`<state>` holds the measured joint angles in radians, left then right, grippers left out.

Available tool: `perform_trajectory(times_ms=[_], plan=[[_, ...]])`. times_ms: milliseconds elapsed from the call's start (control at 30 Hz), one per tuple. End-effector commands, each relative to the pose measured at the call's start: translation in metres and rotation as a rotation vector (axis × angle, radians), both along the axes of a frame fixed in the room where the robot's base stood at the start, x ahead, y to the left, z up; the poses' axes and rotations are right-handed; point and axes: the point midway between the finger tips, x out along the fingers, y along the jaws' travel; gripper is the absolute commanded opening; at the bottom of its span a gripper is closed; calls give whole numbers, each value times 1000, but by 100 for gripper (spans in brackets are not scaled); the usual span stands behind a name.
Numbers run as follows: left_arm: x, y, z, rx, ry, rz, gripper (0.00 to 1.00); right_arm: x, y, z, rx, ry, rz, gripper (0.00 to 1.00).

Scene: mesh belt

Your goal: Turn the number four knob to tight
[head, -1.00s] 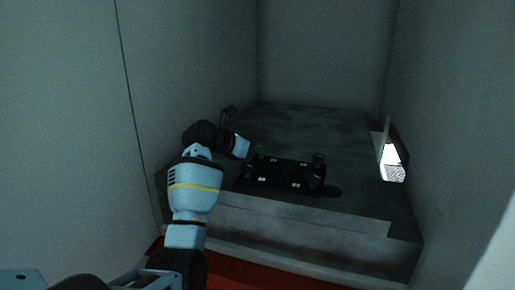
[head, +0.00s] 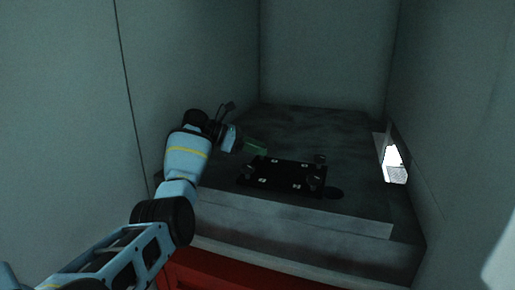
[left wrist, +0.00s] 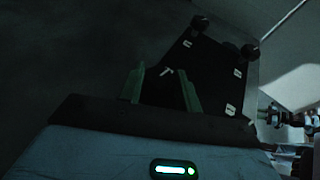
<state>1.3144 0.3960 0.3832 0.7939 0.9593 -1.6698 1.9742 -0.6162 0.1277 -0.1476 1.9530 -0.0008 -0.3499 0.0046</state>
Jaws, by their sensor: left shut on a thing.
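A black plate (head: 285,172) with pale number labels and dark knobs lies on the grey block. Two knobs stand at its right corners, the far right knob (head: 320,158) and the near right knob (head: 315,181). My left gripper (head: 262,151) reaches in from the left to the plate's far left corner. Its green fingers (left wrist: 165,88) stand either side of a labelled part of the plate in the left wrist view. It is shut on a knob there, which the fingers and wrist hide. The label numbers are too small to read. My right gripper is out of view.
The grey block (head: 230,205) fills a narrow recess with walls close on the left, back and right. A bright opening (head: 395,160) is in the right wall. A red surface (head: 230,268) lies below the front edge. The block's top behind the plate is clear.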

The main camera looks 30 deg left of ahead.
Motion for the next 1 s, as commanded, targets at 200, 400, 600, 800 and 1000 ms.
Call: perform_trajectory(times_ms=[200, 400, 600, 800, 1000], plan=[[0, 0, 0, 1, 1, -22, 11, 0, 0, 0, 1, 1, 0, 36], [0, 0, 0, 2, 1, -24, 11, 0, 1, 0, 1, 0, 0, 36], [0, 0, -1, 3, 1, -24, 36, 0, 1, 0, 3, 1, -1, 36], [0, 0, 0, 2, 1, -23, 55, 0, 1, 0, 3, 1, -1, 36], [0, 0, 0, 2, 1, -23, 55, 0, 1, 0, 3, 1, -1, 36]])
